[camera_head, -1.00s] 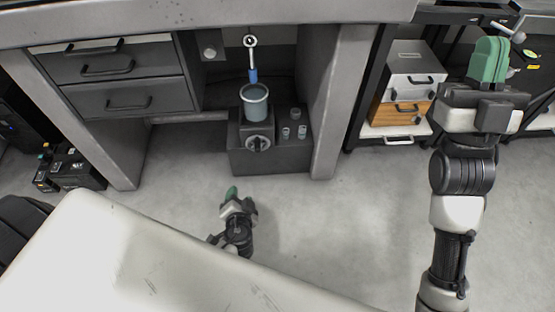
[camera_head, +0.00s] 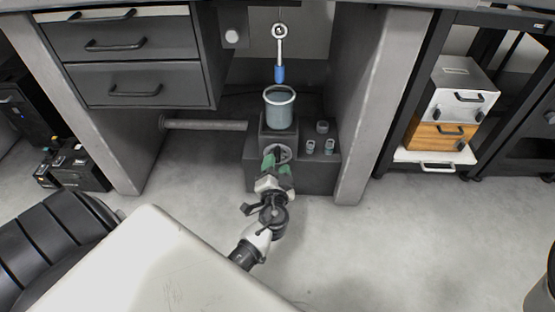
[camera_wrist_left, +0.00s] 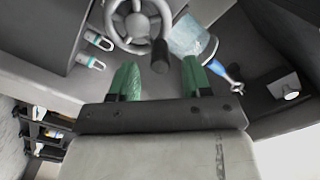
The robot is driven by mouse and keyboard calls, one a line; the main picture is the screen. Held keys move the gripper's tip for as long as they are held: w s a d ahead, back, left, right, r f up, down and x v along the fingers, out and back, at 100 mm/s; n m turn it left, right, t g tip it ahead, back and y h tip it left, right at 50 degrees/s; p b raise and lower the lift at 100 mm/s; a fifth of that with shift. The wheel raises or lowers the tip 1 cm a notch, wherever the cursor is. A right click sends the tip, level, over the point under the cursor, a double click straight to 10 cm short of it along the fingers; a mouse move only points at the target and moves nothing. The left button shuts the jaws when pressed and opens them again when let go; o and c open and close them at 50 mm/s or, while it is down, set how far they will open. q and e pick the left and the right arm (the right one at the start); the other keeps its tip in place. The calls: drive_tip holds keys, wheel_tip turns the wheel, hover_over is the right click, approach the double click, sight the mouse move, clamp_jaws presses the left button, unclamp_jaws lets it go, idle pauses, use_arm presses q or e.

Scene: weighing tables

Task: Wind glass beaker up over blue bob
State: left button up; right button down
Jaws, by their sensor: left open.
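The glass beaker (camera_head: 279,110) stands upright on a dark stand (camera_head: 255,172) under the table. The blue bob (camera_head: 279,74) hangs just above the beaker's mouth, below a ring-ended rod (camera_head: 280,45). A handwheel (camera_head: 284,152) is on the stand's front; in the left wrist view the wheel (camera_wrist_left: 112,22) shows spokes and a dark handle (camera_wrist_left: 160,58). My left gripper (camera_head: 275,164) is open in front of the wheel, its green fingers (camera_wrist_left: 160,80) apart with the handle's end roughly between them; contact cannot be told. The beaker (camera_wrist_left: 188,42) and bob (camera_wrist_left: 222,70) also show there. My right gripper is out of view.
Several small weights (camera_head: 310,147) sit on the stand's right part. Table legs (camera_head: 375,90) and a drawer unit (camera_head: 140,65) flank the space. A rack with small drawer boxes (camera_head: 446,133) is at right.

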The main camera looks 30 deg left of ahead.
sight(277, 161)
use_arm(q)
drive_tip(key=shift+x, duration=1.65)
clamp_jaws()
